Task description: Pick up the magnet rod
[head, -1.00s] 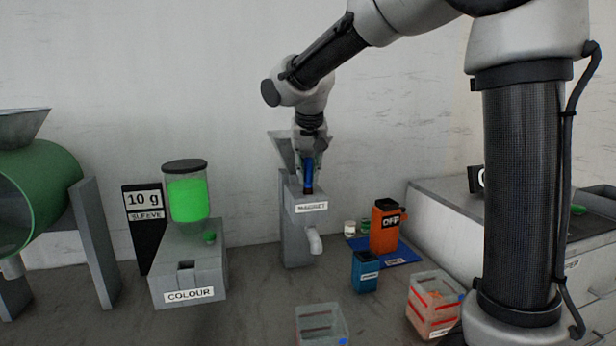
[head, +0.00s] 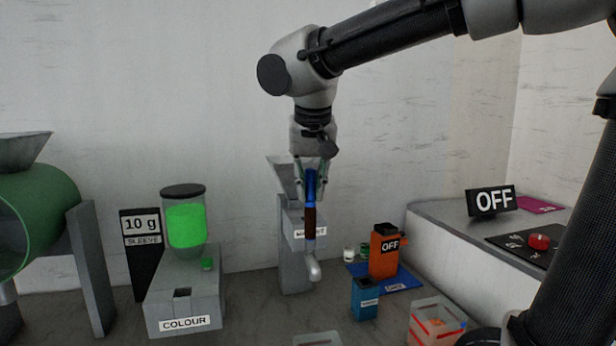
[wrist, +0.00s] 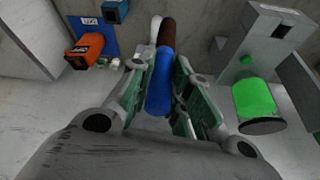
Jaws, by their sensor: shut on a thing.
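The magnet rod (head: 310,218) has a blue handle and a dark brown lower part. It hangs nearly upright from my gripper (head: 312,182), which is shut on the blue handle. In the head view the brown part shows in front of the grey MAGNET housing (head: 293,262) and partly covers its label. The rod's lower end is just above the white spout (head: 313,268) in the picture; I cannot tell if they touch. In the wrist view the blue handle (wrist: 159,85) is between the green-padded fingers of my gripper (wrist: 160,92).
The COLOUR unit (head: 187,312) with its green-filled jar stands left, beside the black 10 g sign (head: 140,255). An orange OFF box (head: 384,258) and a blue container (head: 365,298) stand right. A clear bin (head: 437,325) is at front right.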

